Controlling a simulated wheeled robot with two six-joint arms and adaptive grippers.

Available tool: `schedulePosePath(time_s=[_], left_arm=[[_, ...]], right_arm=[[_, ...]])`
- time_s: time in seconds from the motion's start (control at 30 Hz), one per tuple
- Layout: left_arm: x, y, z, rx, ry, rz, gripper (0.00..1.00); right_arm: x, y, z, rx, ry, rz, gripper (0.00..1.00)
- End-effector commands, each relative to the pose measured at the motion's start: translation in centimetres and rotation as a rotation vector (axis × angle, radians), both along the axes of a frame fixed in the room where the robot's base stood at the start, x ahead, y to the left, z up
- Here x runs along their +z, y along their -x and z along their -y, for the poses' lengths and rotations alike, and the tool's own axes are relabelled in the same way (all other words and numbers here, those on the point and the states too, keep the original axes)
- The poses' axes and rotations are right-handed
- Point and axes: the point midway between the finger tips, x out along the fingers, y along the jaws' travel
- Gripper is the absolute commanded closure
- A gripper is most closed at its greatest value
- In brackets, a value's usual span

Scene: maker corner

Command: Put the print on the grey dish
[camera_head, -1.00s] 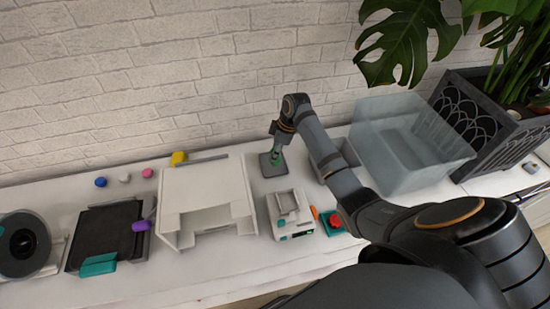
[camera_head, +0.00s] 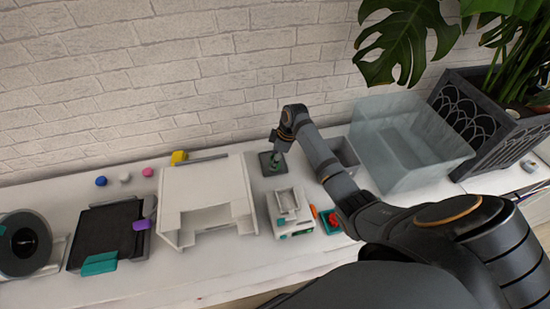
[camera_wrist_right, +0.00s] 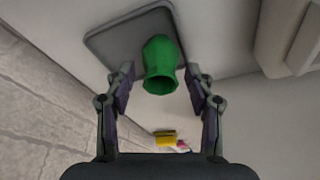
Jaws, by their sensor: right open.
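The green print (camera_wrist_right: 161,66), a small vase-like piece with an open mouth, stands on the flat grey square dish (camera_wrist_right: 108,42) in the right wrist view. In the head view the print (camera_head: 275,163) shows just below my right gripper (camera_head: 279,145), with the dish (camera_head: 265,168) under it. My right gripper (camera_wrist_right: 160,72) is open, its two fingers apart on either side of the print, with visible gaps between fingers and print. My left gripper is not in view.
Left of the dish stands a white open box-like unit (camera_head: 205,180). A small white device (camera_head: 284,205) is in front of the dish. A grey bin (camera_head: 345,152) and a large translucent tub (camera_head: 425,165) are to the right. The brick wall (camera_head: 150,80) is close behind.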

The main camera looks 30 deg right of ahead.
Motion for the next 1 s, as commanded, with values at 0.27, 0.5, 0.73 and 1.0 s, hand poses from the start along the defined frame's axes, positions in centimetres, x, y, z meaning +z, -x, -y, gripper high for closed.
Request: schedulePosePath(time_s=[0.27,0.5,0.73,1.0], left_arm=[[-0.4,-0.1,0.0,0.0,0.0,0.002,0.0],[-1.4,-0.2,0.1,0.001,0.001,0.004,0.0],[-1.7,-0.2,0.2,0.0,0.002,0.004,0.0],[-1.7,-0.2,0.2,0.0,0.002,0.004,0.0]], right_arm=[[2.7,0.3,0.7,0.0,0.004,0.005,0.46],[8.3,1.2,2.0,0.0,0.003,0.006,0.46],[11.4,1.8,2.6,0.0,0.001,0.001,0.46],[11.8,1.9,2.6,0.0,0.0,0.0,0.46]])
